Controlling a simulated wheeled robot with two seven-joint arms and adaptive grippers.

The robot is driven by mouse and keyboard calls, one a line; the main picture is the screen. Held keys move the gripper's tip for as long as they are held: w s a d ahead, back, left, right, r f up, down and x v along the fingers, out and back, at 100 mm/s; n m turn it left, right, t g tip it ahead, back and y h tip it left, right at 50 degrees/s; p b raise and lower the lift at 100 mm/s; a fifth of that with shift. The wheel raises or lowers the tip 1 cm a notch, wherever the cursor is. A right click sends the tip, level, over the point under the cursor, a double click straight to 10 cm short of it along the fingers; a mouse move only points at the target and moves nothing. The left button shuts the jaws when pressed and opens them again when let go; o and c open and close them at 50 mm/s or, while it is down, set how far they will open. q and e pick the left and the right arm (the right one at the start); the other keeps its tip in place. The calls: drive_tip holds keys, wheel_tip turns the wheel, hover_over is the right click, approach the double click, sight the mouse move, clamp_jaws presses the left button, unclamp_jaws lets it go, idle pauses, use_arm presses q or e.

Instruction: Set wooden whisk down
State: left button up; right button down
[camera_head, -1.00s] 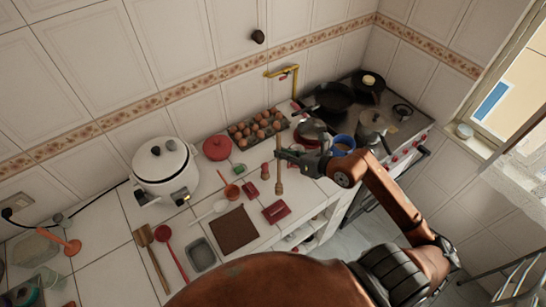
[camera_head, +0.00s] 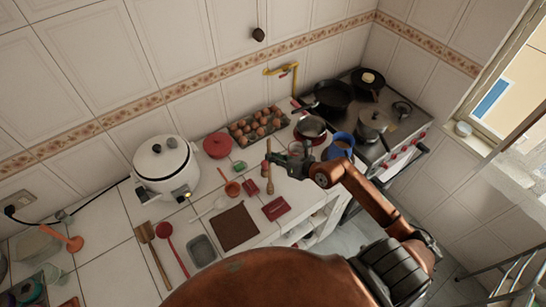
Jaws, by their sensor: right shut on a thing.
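The wooden whisk (camera_head: 269,180) is upright, with its thicker end down, over the white tiled counter. My right gripper (camera_head: 275,158) reaches in from the right and is shut on the whisk's handle. The whisk's lower end is at or just above the counter; I cannot tell whether it touches. My left gripper is not in view.
An egg tray (camera_head: 258,126) lies behind the whisk. A red pot (camera_head: 217,146), a white cooker (camera_head: 163,164), a brown mat (camera_head: 235,228) and a dark red packet (camera_head: 279,208) surround it. A blue mug (camera_head: 341,144) and the stove (camera_head: 395,135) are to the right.

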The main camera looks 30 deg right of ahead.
drive_tip(key=shift+f, duration=0.25)
drive_tip(key=c, duration=2)
unclamp_jaws()
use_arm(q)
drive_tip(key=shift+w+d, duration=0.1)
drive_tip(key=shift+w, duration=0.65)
use_arm(e)
drive_tip(key=shift+o, duration=0.2)
drive_tip(key=shift+r, duration=0.1)
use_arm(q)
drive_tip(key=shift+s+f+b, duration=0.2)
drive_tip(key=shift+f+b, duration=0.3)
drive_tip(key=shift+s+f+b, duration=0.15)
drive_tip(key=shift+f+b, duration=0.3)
use_arm(e)
drive_tip(key=v, duration=1.2)
drive_tip(key=shift+r, duration=0.2)
drive_tip(key=shift+r, duration=0.1)
